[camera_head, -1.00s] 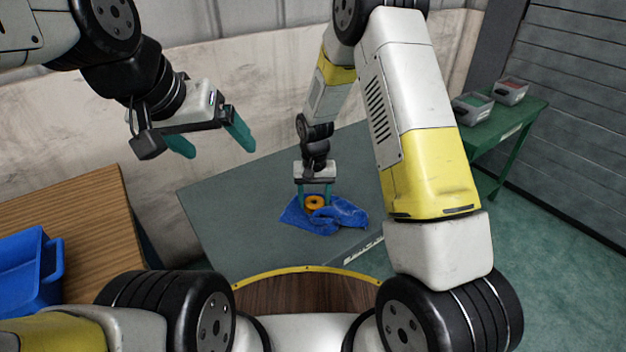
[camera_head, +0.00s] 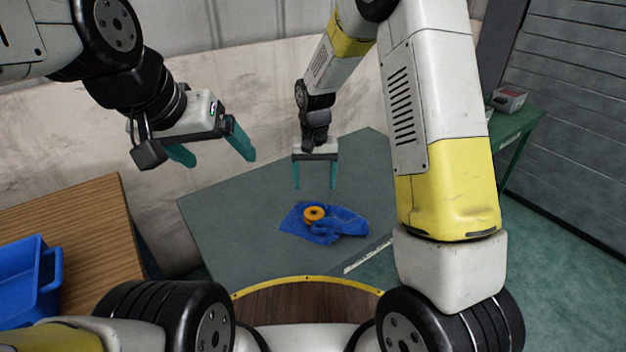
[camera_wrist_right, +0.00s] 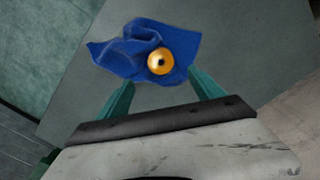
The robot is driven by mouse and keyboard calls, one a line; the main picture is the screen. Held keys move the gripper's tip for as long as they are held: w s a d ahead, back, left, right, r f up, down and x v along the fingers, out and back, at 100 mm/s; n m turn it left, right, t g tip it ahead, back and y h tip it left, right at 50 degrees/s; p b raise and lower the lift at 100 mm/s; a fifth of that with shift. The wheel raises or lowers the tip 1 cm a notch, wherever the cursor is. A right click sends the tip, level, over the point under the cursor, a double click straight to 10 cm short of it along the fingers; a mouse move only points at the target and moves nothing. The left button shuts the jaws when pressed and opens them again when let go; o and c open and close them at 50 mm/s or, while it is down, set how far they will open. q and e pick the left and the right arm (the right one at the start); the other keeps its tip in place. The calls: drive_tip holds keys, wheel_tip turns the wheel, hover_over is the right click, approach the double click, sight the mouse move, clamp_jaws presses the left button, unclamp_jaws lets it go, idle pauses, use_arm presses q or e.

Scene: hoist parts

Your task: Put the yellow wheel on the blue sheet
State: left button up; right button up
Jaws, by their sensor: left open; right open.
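The yellow wheel (camera_head: 314,214) lies on the blue sheet (camera_head: 337,226), on its left part in the head view. The sheet is a crumpled cloth on the grey table. In the right wrist view the wheel (camera_wrist_right: 160,61) rests on a flatter part of the sheet (camera_wrist_right: 118,55), beside its folds. My right gripper (camera_head: 315,187) is open and empty, above and apart from the wheel. Its fingers (camera_wrist_right: 160,90) also show in the wrist view with nothing between them. My left gripper (camera_head: 215,152) is open and empty, in the air at the upper left.
The grey table (camera_head: 240,215) is bare around the sheet. A wooden table (camera_head: 90,235) with a blue bin (camera_head: 28,275) stands at the left. A green table (camera_head: 515,130) with a grey bin (camera_head: 508,99) stands at the right. A pale wall is behind.

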drive_tip(key=s+d+r+t+y, duration=0.15)
drive_tip(key=s+d+r, duration=0.3)
drive_tip(key=r, duration=0.45)
drive_tip(key=s+d+r+t, duration=0.25)
drive_tip(key=s+r, duration=0.25)
drive_tip(key=r, duration=0.5)
drive_tip(key=s+d+r+t, duration=0.1)
drive_tip(key=s+d+r, duration=0.1)
drive_tip(key=s, duration=0.4)
drive_tip(key=s+d+r+t, duration=0.1)
drive_tip(key=s+d+r, duration=0.1)
drive_tip(key=s, duration=0.5)
drive_tip(key=shift+s+d+r+n+y, duration=0.25)
drive_tip(key=shift+d+r+n+y, duration=0.05)
drive_tip(key=shift+d+r+y, duration=0.1)
